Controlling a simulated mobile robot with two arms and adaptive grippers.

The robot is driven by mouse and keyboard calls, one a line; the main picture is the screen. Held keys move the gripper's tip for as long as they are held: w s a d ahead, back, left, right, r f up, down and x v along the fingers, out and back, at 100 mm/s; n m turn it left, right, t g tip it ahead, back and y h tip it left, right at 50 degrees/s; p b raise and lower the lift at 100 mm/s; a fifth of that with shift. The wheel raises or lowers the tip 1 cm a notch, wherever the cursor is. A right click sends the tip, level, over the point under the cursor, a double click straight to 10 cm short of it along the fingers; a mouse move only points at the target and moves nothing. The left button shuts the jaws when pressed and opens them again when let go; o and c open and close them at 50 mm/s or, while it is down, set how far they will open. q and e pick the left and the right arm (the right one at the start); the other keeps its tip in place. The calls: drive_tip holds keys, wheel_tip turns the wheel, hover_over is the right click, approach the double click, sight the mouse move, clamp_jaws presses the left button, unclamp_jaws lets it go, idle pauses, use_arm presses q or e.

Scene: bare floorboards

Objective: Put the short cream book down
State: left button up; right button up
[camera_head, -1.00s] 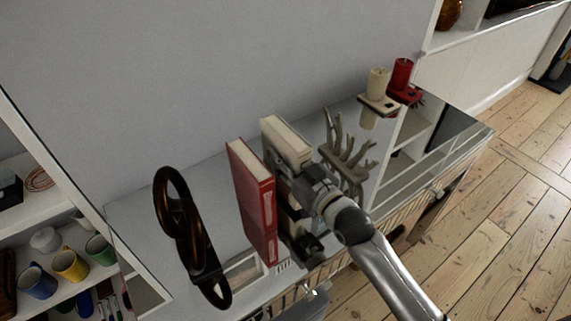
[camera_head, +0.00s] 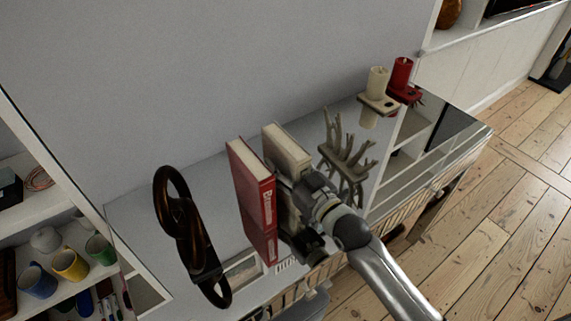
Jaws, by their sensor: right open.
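The short cream book (camera_head: 287,146) stands upright on the reflective top of the low cabinet (camera_head: 225,214), just right of a taller red book (camera_head: 252,190). My right gripper (camera_head: 290,190) is at the near side of the cream book, its arm coming in from the lower right. The gripper is open, and it hides the lower part of the cream book. I cannot tell whether its fingers touch the book. My left gripper is not in view.
A brown looped ornament (camera_head: 184,230) stands left of the books. A grey branching coral piece (camera_head: 346,155) is close right of my gripper. Cream (camera_head: 377,82) and red (camera_head: 401,74) candles stand farther back. Shelves with mugs (camera_head: 70,264) are at the left.

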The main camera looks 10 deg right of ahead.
drive_tip(key=shift+r, duration=0.1)
drive_tip(key=b+v, duration=0.1)
drive_tip(key=v, duration=1.1)
idle(0.4)
